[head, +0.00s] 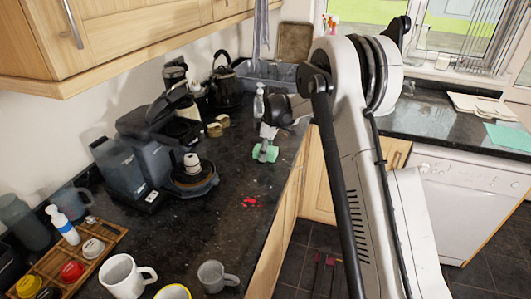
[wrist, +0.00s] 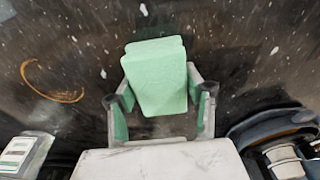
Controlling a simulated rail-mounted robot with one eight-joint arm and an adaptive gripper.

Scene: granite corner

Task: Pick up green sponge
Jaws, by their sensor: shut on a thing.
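The green sponge (head: 265,153) is at my gripper near the right edge of the dark counter in the head view. In the wrist view the pale green sponge (wrist: 158,78) sits between the two fingers of my gripper (wrist: 160,100), which is shut on it. The sponge's far end sticks out past the fingertips. The fingers have green inner faces. I cannot tell for certain whether the sponge touches the counter or hangs just above it.
A coffee machine (head: 165,145) stands left of my gripper. A kettle (head: 225,86), a soap bottle (head: 259,101) and a grey dish rack (head: 262,72) are behind. Mugs (head: 122,277) stand at the front. The counter (head: 215,235) has free room around a small red item (head: 250,201).

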